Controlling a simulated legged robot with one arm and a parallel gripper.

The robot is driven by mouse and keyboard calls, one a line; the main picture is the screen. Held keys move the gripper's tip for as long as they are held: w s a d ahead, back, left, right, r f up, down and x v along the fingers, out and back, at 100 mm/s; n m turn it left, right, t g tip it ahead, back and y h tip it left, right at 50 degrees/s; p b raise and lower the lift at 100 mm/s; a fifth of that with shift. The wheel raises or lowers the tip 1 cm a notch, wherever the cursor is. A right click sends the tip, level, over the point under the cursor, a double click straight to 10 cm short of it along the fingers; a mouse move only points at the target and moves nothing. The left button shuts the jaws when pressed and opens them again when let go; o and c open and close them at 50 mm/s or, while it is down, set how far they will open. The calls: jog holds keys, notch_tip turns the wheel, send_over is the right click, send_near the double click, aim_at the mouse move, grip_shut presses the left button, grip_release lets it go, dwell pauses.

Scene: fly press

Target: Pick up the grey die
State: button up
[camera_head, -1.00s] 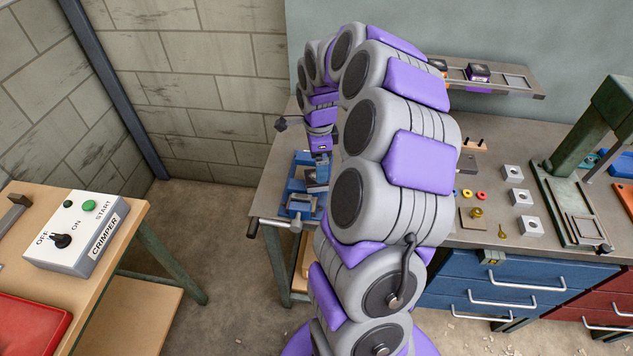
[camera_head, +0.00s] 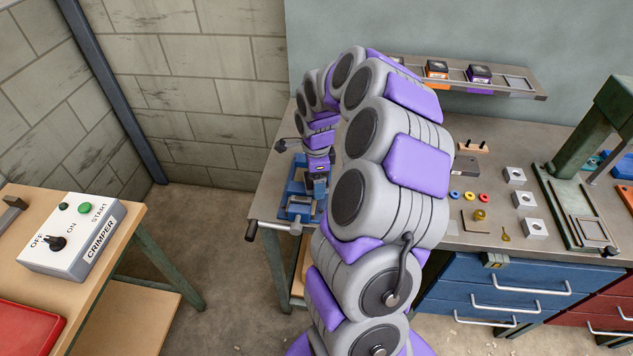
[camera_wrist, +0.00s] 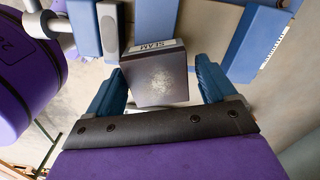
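In the head view my gripper (camera_head: 318,178) points down over the vise; the fingertips are too small to judge there.
The bench holds a dark block (camera_head: 466,166), several small coloured rings, metal squares (camera_head: 524,199) and a green press (camera_head: 570,190). A wall rack (camera_head: 515,84) holds dark blocks in coloured slots. A crimper control box (camera_head: 72,235) stands on the left table.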

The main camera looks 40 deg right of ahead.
jog(key=shift+a, duration=0.1)
grip_shut()
dwell(0.5)
jog(key=shift+r, duration=0.1)
